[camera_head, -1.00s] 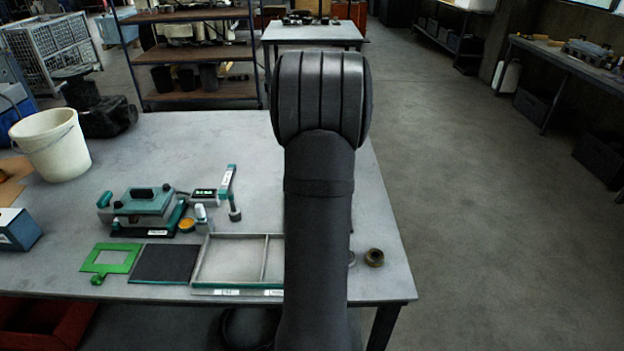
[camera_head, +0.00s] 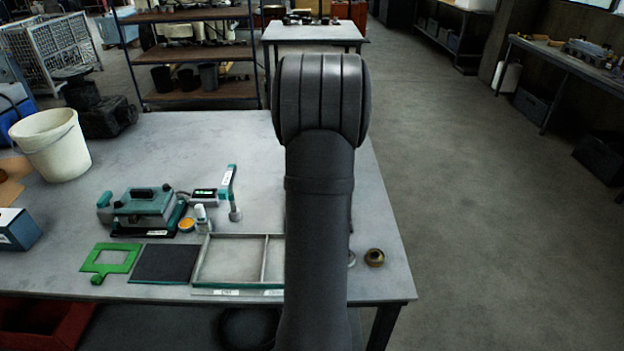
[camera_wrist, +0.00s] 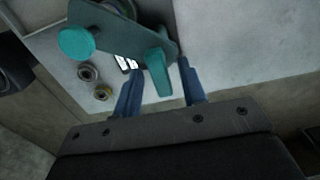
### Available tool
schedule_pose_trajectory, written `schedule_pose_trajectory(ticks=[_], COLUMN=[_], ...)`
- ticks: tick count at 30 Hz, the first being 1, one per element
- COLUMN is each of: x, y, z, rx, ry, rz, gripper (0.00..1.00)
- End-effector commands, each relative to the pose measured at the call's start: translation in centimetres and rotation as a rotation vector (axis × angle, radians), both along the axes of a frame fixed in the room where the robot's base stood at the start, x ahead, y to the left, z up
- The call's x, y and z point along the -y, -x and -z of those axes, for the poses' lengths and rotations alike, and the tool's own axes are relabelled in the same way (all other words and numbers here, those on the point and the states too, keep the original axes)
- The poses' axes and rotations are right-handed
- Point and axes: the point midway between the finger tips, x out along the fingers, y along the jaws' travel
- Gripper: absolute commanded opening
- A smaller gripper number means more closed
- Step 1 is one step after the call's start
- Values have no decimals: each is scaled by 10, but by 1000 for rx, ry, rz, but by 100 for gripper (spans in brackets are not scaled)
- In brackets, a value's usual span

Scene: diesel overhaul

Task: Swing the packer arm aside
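In the wrist view, a dark teal plate, which looks like the packer arm (camera_wrist: 118,27), crosses the top. It has a round teal knob (camera_wrist: 77,43) at its left end and an upright teal tab (camera_wrist: 157,72) at its right. My gripper (camera_wrist: 160,88) is open, its two blue fingers apart on either side of the tab's lower end. I cannot tell whether either finger touches it. In the head view my own arm hides the gripper and this part.
A teal device (camera_head: 143,207), a green frame (camera_head: 110,260), a dark pad (camera_head: 163,263) and a divided tray (camera_head: 230,260) lie left of my arm. A white bucket (camera_head: 52,145) stands far left. The back table area is clear.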

Motion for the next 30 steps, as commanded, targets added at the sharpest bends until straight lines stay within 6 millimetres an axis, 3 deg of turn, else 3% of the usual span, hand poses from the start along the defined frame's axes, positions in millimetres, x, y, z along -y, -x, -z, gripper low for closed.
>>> schedule_pose_trajectory(ticks=[1, 6, 12, 22, 30], x=[0, 0, 0, 0, 0], y=[0, 0, 0, 0, 0], z=[0, 0, 0, -1, -1], rx=[0, 0, 1, 1, 1], ry=[0, 0, 0, 0, 0], rz=[0, 0, -31, -359, -404], gripper=[34, 1, 0, 0, 0])
